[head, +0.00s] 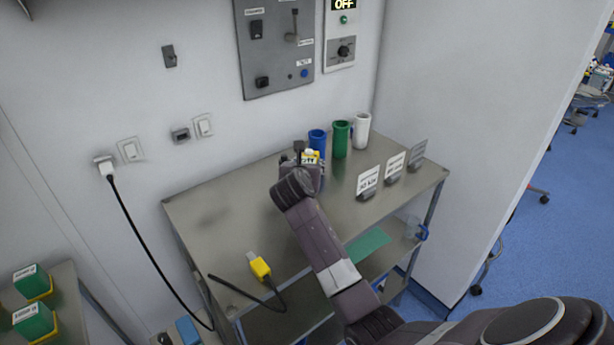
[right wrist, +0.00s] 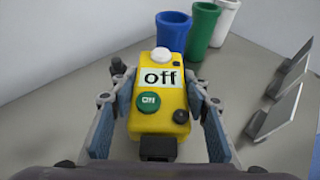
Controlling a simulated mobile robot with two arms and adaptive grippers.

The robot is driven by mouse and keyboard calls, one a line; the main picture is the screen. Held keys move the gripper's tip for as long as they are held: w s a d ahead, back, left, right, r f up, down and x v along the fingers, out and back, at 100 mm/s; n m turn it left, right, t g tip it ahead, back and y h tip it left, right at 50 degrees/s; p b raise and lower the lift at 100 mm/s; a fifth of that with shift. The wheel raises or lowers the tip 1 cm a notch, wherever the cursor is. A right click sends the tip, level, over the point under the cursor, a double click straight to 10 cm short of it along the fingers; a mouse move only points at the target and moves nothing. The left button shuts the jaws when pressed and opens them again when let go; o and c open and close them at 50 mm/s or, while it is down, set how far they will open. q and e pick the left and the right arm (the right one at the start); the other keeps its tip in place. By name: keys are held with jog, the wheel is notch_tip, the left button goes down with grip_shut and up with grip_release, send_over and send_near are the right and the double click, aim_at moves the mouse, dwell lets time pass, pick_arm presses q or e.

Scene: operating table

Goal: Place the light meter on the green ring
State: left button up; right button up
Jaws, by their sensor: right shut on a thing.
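The light meter (right wrist: 160,98) is a yellow box with a white dome, a display reading "off" and a green button. It sits upright between the blue-padded fingers of my right gripper (right wrist: 160,110), which is shut on it. In the head view only the top of the meter (head: 311,156) shows past my right gripper (head: 306,172), over the back of the metal table (head: 235,215). I cannot tell whether its base touches the table. I see no green ring. My left gripper is out of view.
Blue (head: 317,141), green (head: 341,139) and white (head: 362,131) cups stand behind the meter. Several label stands (head: 368,181) line the right side. A yellow connector (head: 260,267) with a black cable lies at the front edge. The table's left part is clear.

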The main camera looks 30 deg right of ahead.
notch_tip(320, 180, up, 14)
jog(key=s+a+f, duration=0.4)
jog(key=s+a, duration=0.1)
jog(key=a, duration=0.2)
jog(key=s+a+f, duration=0.4)
jog(key=s+a, duration=0.1)
jog(key=a, duration=0.2)
jog(key=s+a+n+y, duration=0.1)
jog(key=s+a, duration=0.4)
jog(key=s, duration=0.4)
jog(key=s+a+n+t+y, duration=0.1)
jog(key=s+a, duration=0.4)
jog(key=s, duration=0.4)
jog(key=shift+s+f+t, duration=0.15)
jog(key=shift+f+t, duration=0.1)
jog(key=shift+t, duration=0.05)
jog(key=shift+a, duration=0.1)
